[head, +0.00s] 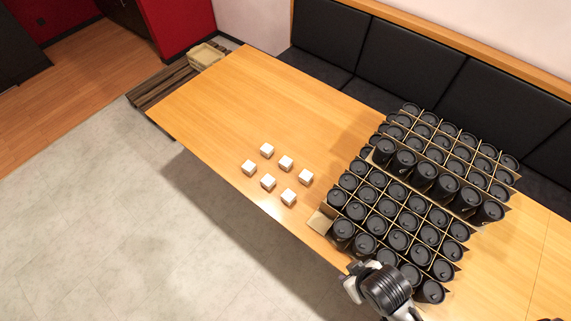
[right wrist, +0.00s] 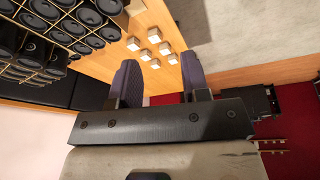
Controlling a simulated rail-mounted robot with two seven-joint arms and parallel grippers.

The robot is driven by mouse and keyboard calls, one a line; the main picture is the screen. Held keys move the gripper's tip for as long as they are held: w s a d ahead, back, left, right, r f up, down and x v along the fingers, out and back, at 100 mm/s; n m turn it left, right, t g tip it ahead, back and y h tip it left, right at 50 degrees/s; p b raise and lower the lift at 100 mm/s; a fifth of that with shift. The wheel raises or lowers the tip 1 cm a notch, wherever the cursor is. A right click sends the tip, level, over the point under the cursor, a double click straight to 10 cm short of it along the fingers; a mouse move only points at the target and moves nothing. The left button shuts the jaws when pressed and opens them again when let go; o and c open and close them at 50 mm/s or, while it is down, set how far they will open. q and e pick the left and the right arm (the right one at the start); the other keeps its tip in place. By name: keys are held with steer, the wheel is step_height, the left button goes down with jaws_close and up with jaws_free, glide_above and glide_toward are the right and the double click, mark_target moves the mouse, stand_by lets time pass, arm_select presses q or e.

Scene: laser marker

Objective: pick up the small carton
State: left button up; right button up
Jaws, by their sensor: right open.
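Several small white cartons stand in a loose group on the wooden table; one small carton (head: 268,182) is near the middle of the group, left of the black cups in the head view. The same group shows beyond my fingers in the right wrist view, with one small carton (right wrist: 154,35) near its top. My right gripper (right wrist: 158,78) is open, with nothing between its two dark fingers. In the head view my right arm is at the bottom, by the cups, with its fingertips unclear. It is apart from the cartons. My left gripper is not in view.
Two cardboard-divided blocks of black lidded cups (head: 400,215) fill the table's right part. A small open cardboard piece (head: 321,219) juts from the near block. The wooden table (head: 235,95) is clear at the left. A beige crate (head: 206,56) stands beyond its far end; a black bench lines the back.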

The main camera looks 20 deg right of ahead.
stand_by(0.4)
steer(key=o, duration=0.9)
steer(key=shift+a, duration=0.15)
steer(key=shift+c, duration=0.2)
steer(key=shift+w, duration=0.15)
